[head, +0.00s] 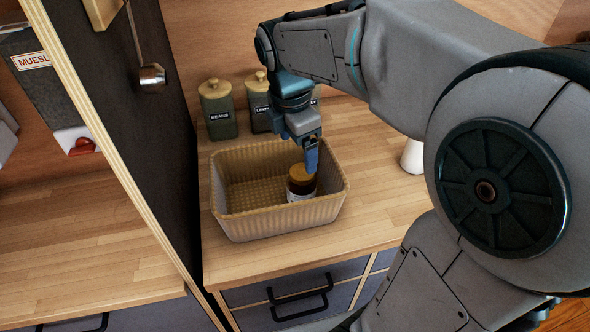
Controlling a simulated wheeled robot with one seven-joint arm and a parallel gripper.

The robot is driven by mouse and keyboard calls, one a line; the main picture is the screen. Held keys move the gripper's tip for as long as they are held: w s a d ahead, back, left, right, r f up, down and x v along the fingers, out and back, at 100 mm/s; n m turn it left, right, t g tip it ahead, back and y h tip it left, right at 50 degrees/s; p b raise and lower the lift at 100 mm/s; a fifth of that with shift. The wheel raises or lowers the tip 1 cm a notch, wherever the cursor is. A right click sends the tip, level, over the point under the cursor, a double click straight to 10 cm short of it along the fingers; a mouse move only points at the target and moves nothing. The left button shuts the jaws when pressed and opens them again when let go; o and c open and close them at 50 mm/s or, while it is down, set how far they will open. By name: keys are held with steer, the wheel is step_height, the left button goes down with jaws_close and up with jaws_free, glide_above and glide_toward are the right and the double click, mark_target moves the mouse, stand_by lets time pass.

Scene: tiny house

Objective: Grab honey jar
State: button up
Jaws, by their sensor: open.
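The honey jar (301,183) stands inside the woven basket (285,221), toward its right side. It has a yellow-tan lid, a dark amber body and a pale label. My gripper (311,158) points down right over the jar, with its blue fingertips at the lid's right edge. It is open. One finger hides part of the other, and I cannot tell whether the fingers touch the jar.
The basket stands on a wooden counter (370,205). Behind it are green canisters, one labelled BEANS (218,110) and another (257,101) partly behind my arm. A white object (412,157) stands to the right. A dark panel (135,110) rises at the left.

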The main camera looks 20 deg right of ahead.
mark_target(301, 171)
steer(key=f+n, duration=0.1)
steer(key=f, duration=0.1)
steer(key=w+f+n, duration=0.1)
steer(key=f, duration=0.2)
steer(key=w+d+f, duration=0.1)
steer(key=f, duration=0.1)
steer(key=shift+f+n, duration=0.4)
steer(key=shift+w+d+f, duration=0.1)
steer(key=shift+d+f, duration=0.15)
steer(key=shift+f, duration=1.05)
steer(key=shift+d+f, duration=0.2)
steer(key=shift+f, duration=1.1)
steer(key=c, duration=1.4)
